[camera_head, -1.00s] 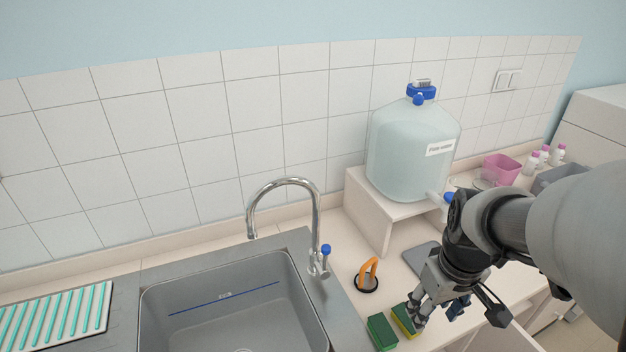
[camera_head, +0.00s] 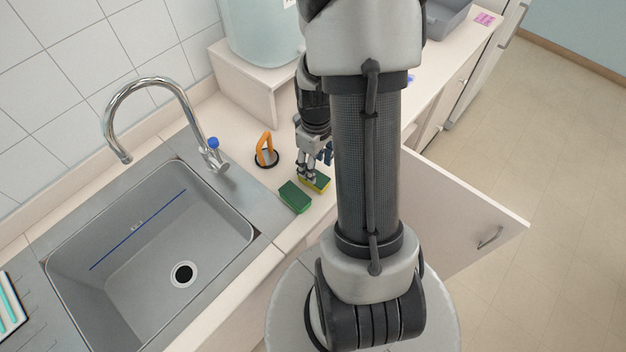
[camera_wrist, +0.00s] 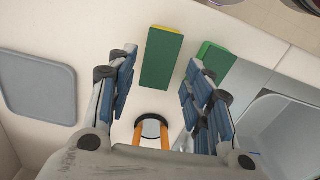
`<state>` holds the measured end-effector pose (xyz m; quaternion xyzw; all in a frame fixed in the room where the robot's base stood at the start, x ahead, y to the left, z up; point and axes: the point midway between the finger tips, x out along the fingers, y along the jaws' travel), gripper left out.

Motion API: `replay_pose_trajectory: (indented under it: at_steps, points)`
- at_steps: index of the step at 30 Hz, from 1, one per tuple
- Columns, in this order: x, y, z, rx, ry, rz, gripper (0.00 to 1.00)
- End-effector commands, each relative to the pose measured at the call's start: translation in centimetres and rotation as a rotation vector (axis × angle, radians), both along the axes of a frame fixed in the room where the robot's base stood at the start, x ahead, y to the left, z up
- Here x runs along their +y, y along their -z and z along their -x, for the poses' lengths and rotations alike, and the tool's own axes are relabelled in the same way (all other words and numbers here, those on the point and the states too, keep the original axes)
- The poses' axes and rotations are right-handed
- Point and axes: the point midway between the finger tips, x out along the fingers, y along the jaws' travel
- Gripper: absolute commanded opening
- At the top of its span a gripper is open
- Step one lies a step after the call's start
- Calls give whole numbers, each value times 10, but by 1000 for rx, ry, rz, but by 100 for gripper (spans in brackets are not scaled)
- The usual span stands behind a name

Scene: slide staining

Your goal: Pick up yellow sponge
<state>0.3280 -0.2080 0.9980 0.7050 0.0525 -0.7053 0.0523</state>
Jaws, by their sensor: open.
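The yellow sponge (camera_head: 319,184) lies on the counter right of the sink, with a green pad on top. In the wrist view the yellow sponge (camera_wrist: 161,60) shows its green face and a thin yellow edge. My gripper (camera_head: 311,174) is just above it in the head view and partly hides it. In the wrist view my gripper (camera_wrist: 160,66) is open, with blue-padded fingers on either side of the sponge and visible gaps to both. Whether the fingertips reach down beside it I cannot tell.
A green sponge (camera_head: 295,196) lies close by, near the right finger in the wrist view. An orange-handled tool (camera_head: 266,150) stands behind. The sink (camera_head: 150,240) is to the left. A grey flat plate (camera_wrist: 38,88) lies at the wrist view's left. A cabinet door (camera_head: 460,215) stands open.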

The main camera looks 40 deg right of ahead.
Motion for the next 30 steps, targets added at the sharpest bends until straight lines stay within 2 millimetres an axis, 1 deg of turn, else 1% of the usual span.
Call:
replay_pose_trajectory:
  at_steps: [1, 8, 11, 15, 18, 25, 30]
  points:
    - [0, 7, 0, 2, 0, -1, 47]
    - [0, 18, -1, 0, 0, 0, 47]
    - [1, 30, -2, 2, 0, -1, 47]
    - [2, 53, -4, 3, 0, -3, 47]
    - [2, 64, -4, 1, 1, -1, 47]
    - [1, 64, -5, -1, 0, 0, 47]
    - [1, 64, -5, 0, 0, 0, 36]
